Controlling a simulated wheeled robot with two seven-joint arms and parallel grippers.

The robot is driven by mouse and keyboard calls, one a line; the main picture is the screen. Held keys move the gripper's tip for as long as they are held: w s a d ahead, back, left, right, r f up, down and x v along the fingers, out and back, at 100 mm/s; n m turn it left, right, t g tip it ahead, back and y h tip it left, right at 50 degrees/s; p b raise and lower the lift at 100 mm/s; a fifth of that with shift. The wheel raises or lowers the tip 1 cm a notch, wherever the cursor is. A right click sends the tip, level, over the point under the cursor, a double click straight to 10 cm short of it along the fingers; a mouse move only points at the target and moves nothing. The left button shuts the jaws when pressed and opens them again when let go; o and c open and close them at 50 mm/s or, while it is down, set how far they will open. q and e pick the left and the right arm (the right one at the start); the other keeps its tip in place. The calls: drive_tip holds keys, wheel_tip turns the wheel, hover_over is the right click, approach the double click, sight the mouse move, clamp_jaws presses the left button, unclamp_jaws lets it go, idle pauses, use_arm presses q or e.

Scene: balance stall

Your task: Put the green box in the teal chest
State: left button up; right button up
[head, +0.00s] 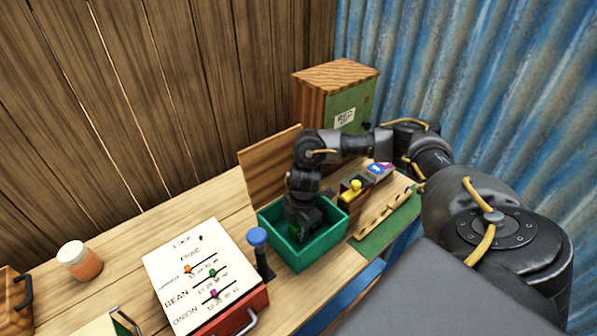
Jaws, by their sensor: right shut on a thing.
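The teal chest (308,255) stands open on the wooden bench, with a wooden panel (265,170) upright behind it. My right gripper (298,228) reaches down inside the chest from above. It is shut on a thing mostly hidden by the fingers. A small green patch of it shows at the fingertips, which fits the green box (294,230). I cannot tell whether it touches the chest floor. My left gripper is not in view.
A sloped board with coloured sliders (205,275) and a blue-topped post (257,237) stand left of the chest. An orange jar (80,262) is farther left. A wooden rack (384,212) on a green mat (392,232) is at right, a green-fronted cabinet (335,82) behind.

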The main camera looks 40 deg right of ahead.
drive_tip(key=o, duration=1)
drive_tip(key=shift+f, duration=0.1)
drive_tip(key=shift+r, duration=0.55)
drive_tip(key=r, duration=0.3)
drive_tip(key=d+r+p, duration=0.1)
drive_tip(key=r, duration=0.7)
drive_tip(key=shift+d, duration=0.2)
